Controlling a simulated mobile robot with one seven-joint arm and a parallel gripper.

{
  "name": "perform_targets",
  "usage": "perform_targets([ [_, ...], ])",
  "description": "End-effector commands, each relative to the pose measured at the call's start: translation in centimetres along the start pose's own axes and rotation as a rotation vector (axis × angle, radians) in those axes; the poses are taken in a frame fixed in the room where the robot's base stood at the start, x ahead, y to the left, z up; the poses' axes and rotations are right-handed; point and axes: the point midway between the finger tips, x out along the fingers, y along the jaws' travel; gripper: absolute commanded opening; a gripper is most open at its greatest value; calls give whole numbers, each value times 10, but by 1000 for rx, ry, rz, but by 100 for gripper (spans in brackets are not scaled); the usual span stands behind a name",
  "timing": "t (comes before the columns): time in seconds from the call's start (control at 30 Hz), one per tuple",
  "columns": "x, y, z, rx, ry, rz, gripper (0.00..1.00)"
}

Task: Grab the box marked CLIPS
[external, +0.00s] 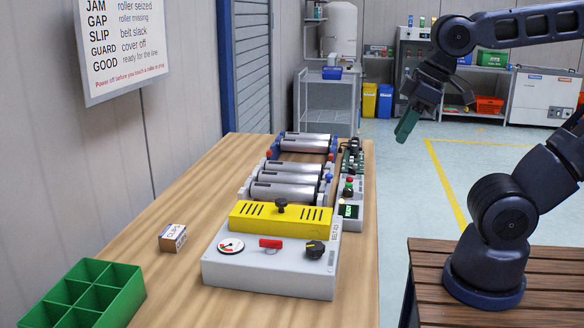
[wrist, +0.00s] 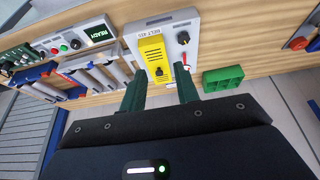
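The small box marked CLIPS (external: 173,238), white and brown, sits on the wooden table left of the control panel in the external view. I cannot make it out in the wrist view. My gripper (external: 407,122) has green fingers and hangs in the air beyond the table's right edge, well away from the box. In the wrist view my gripper (wrist: 160,92) has its two fingers apart with nothing held between them.
A roller machine with a grey control panel (external: 268,270) and yellow cover (external: 280,218) fills the middle of the table (external: 190,190). A green compartment tray (external: 118,291) stands at the near left. Bare wood surrounds the box. A sign (external: 122,42) hangs on the left wall.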

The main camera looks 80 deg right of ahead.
Motion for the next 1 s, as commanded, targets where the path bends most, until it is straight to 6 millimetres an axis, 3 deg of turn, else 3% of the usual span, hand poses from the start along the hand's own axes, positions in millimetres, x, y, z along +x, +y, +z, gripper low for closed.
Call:
perform_targets([
  [0.03,0,0,0,0,0,0,41],
  [0.2,0,0,0,0,0,0,71],
  [0.57,0,0,-7,17,-5,-1,71],
  [0.67,0,0,-23,58,-18,-3,71],
  [1.0,12,1,-110,295,-82,-4,71],
])
